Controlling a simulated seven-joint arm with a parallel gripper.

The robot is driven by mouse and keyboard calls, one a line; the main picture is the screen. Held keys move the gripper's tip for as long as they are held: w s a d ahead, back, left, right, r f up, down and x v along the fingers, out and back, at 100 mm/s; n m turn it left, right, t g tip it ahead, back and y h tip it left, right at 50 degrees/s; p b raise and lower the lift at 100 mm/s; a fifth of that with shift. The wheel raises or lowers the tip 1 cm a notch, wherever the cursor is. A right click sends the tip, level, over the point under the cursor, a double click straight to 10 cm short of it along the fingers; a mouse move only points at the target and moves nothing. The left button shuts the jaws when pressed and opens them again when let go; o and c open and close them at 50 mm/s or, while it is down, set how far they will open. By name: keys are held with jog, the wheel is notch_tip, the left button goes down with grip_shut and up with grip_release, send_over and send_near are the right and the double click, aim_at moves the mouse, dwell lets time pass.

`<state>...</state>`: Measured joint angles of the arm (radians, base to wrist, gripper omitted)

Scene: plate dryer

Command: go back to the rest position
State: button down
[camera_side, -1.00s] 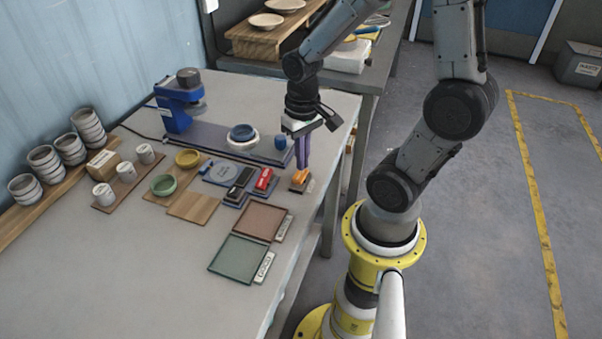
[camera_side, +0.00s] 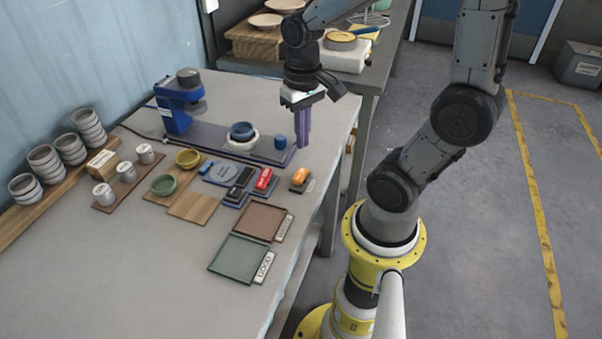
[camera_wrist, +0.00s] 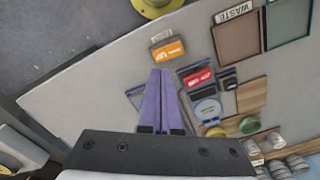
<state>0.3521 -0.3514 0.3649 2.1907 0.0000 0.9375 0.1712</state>
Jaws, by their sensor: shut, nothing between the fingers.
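My gripper (camera_side: 303,143) has long purple fingers, pointing down over the right edge area of the grey table (camera_side: 190,250). The fingers also show in the wrist view (camera_wrist: 161,75), pressed together with nothing between them. The gripper is above and behind the orange stamp (camera_side: 300,176), apart from it. The orange stamp also shows in the wrist view (camera_wrist: 168,50), just beyond the fingertips.
Red-brown (camera_side: 257,219) and green (camera_side: 238,258) trays lie in front. Stacked bowls (camera_side: 45,160) line the left. A second table (camera_side: 370,80) with dishes is behind.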

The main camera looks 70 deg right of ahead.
dwell(0.3)
jog(key=s+a+r+n+t, duration=0.4)
jog(key=a+r+n+t, duration=0.1)
jog(key=a+r+n, duration=0.1)
notch_tip(320, 180, up, 2)
jog(key=shift+a+r+t, duration=0.15)
jog(key=shift+a+t, duration=0.15)
jog(key=shift+a, duration=0.45)
dwell(0.4)
